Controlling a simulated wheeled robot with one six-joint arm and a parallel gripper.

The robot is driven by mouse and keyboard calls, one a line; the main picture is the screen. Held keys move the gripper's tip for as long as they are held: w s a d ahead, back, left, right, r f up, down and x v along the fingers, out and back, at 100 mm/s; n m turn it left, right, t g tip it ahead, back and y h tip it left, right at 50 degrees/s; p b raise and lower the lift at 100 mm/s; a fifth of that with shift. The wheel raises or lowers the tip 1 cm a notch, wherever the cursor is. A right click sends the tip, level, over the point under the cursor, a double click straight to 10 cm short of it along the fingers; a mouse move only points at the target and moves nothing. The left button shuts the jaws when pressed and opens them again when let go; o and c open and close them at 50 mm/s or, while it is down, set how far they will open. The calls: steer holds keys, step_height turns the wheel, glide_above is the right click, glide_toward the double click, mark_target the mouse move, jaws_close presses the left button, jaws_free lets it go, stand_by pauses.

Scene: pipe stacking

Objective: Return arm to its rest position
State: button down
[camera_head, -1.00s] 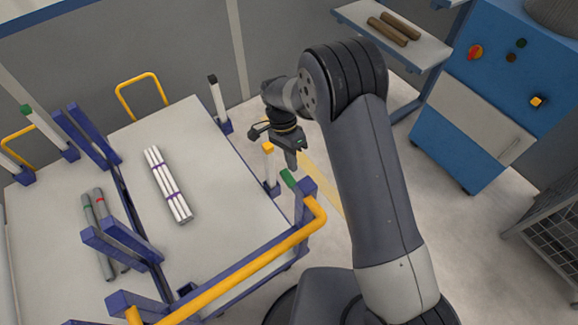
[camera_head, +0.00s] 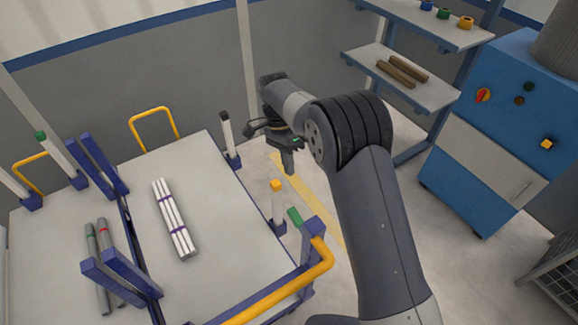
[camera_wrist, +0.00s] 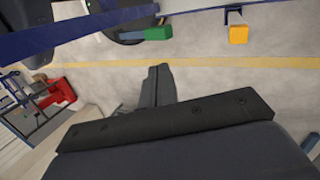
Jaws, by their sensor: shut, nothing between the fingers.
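My gripper (camera_head: 288,168) hangs from the raised arm, pointing down, to the right of the cart and clear of its top. Its fingers are together and hold nothing. In the wrist view, the closed fingers (camera_wrist: 157,85) are over bare floor near a yellow line. A bundle of white pipes (camera_head: 173,220) with purple bands lies on the cart table (camera_head: 218,225). Two grey pipes lie on the cart's left part, one with a green band (camera_head: 97,265) and one with a red band (camera_head: 110,258).
Upright posts with a black cap (camera_head: 227,135), a yellow cap (camera_head: 277,205) and a green cap (camera_head: 296,217) line the cart's right side. A yellow handrail (camera_head: 280,292) runs along its near edge. A shelf (camera_head: 420,90) with brown pipes and a blue cabinet (camera_head: 480,150) stand at right.

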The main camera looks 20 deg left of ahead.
steer(key=p, duration=0.2)
glide_above(297, 215)
steer(key=f, duration=0.7)
steer(key=shift+w+d+f, duration=0.2)
steer(key=shift+w+f, duration=0.15)
steer(key=f+b, duration=0.1)
steer(key=a+f+b, duration=0.1)
steer(key=shift+w+f, duration=0.15)
steer(key=shift+f, duration=0.15)
steer(key=shift+w+a+f, duration=0.1)
steer(key=shift+f, duration=0.25)
